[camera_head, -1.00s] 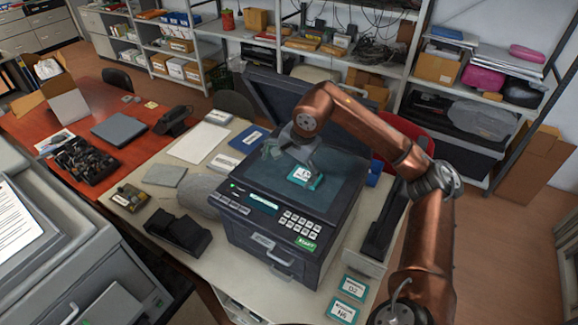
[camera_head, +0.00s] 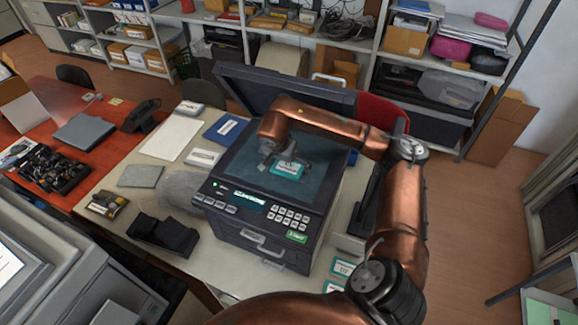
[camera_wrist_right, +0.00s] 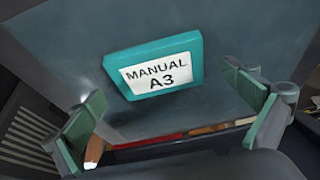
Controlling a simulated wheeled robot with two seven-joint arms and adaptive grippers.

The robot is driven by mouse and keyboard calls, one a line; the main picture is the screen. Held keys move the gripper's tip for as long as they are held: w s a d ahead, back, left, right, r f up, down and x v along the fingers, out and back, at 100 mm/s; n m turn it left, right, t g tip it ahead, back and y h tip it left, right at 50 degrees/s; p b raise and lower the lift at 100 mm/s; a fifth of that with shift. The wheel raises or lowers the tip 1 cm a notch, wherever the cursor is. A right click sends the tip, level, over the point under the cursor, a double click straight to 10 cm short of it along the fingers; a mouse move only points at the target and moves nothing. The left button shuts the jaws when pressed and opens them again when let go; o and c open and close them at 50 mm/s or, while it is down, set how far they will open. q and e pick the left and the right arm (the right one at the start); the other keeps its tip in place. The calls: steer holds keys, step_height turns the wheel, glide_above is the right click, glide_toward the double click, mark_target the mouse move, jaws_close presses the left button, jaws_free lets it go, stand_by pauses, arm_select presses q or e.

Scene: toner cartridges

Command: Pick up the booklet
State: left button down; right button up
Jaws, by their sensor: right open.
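The booklet (camera_head: 288,169) is a small teal-edged block with a white label. It lies on the glass of the dark copier (camera_head: 310,185), whose lid is raised. In the right wrist view the booklet (camera_wrist_right: 153,67) reads "MANUAL A3" and sits tilted, ahead of the fingers. My right gripper (camera_head: 277,163) is over the glass close to the booklet. In the right wrist view my right gripper (camera_wrist_right: 170,120) is open, its two teal-padded fingers wide apart with nothing between them. Contact with the booklet is not visible. My left gripper is not in view.
The copier's raised lid (camera_head: 285,105) stands behind the glass. Two similar labelled booklets lie at the table's front, one of them a teal-edged booklet (camera_head: 345,267). A black tray (camera_head: 168,233) and a blue folder (camera_head: 226,128) lie left of the copier.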

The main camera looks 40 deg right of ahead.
steer(key=shift+d+f, duration=0.15)
steer(key=c, duration=1.4)
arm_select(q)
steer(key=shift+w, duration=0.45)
